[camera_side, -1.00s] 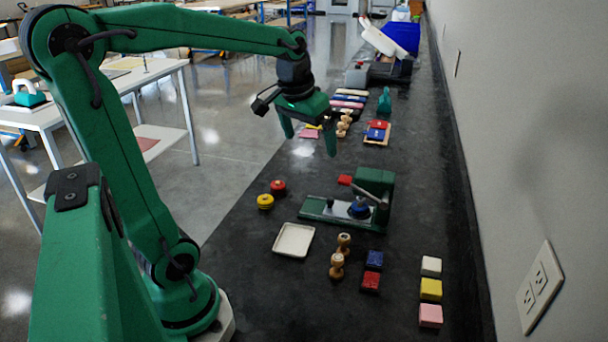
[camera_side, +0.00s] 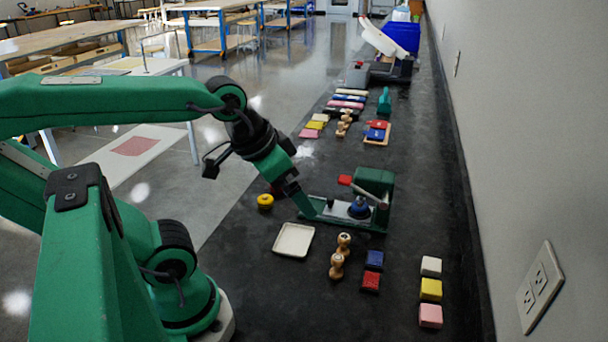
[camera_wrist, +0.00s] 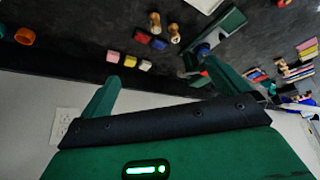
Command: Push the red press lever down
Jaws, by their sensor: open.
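The green press (camera_side: 374,183) stands on the dark counter, with a pale plate and a blue round part (camera_side: 359,208) on its base. Its red lever (camera_side: 345,180) points left, above the base. My gripper (camera_side: 308,210) is tilted down just left of the press, with a finger in front of the left end of its base. Whether it touches is unclear. In the wrist view my gripper (camera_wrist: 161,70) has its two fingers wide apart with nothing held. The press (camera_wrist: 217,32) is beyond the right finger, which hides part of it.
A white tray (camera_side: 293,240), wooden stamps (camera_side: 343,241) and a blue block (camera_side: 374,260) lie nearer the camera. A yellow disc (camera_side: 265,201) is left of the press. The wall (camera_side: 530,150) bounds the counter on the right.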

